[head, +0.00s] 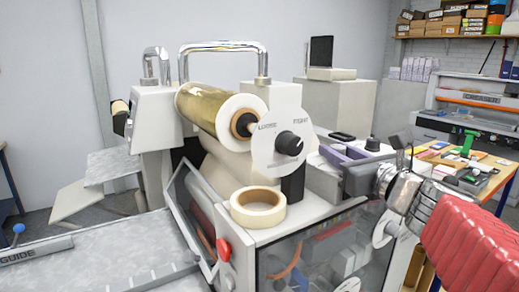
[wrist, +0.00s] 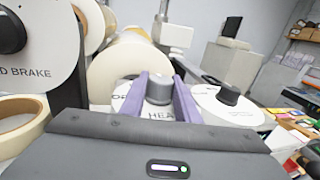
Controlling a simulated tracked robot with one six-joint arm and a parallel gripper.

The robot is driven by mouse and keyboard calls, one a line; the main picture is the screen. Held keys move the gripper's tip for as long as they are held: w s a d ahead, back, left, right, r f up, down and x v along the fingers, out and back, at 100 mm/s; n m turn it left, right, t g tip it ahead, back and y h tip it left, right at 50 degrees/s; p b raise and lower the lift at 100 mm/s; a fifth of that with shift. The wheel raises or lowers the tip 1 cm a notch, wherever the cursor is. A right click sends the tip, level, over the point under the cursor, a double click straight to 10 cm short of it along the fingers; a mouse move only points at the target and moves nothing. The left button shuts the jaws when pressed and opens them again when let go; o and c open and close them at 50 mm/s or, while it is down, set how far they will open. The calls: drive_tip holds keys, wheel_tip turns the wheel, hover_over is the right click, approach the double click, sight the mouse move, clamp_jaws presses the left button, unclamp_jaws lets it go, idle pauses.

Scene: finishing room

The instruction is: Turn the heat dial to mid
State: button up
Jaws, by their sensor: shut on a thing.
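The heat dial (wrist: 122,101) is a white disc with a grey knob (wrist: 159,90), seen in the wrist view. Part of the lettering "HEA" shows below the knob; the rest is covered. My gripper (wrist: 160,88) has its two purple fingers on either side of this knob, shut on it. The knob's pointer and the scale marks are not clear, so its setting cannot be read. In the head view my gripper (head: 342,154) is over the machine's right side, and it hides most of the heat dial.
A brake dial (head: 285,140) marked LOOSE and TIGHT stands left of my gripper. A second dial (wrist: 228,104) sits close right of the heat dial. A gold foil roll (head: 212,108) and a tape roll (head: 258,207) are nearby. A cluttered table (head: 508,165) stands at right.

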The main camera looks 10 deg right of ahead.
drive_tip(key=shift+a+m+h, duration=0.1)
drive_tip(key=shift+m+h, duration=0.5)
drive_tip(key=shift+h, duration=0.3)
drive_tip(key=shift+m+h, duration=0.5)
drive_tip(key=shift+h, duration=0.3)
drive_tip(key=o, duration=1)
drive_tip(key=shift+o, duration=0.2)
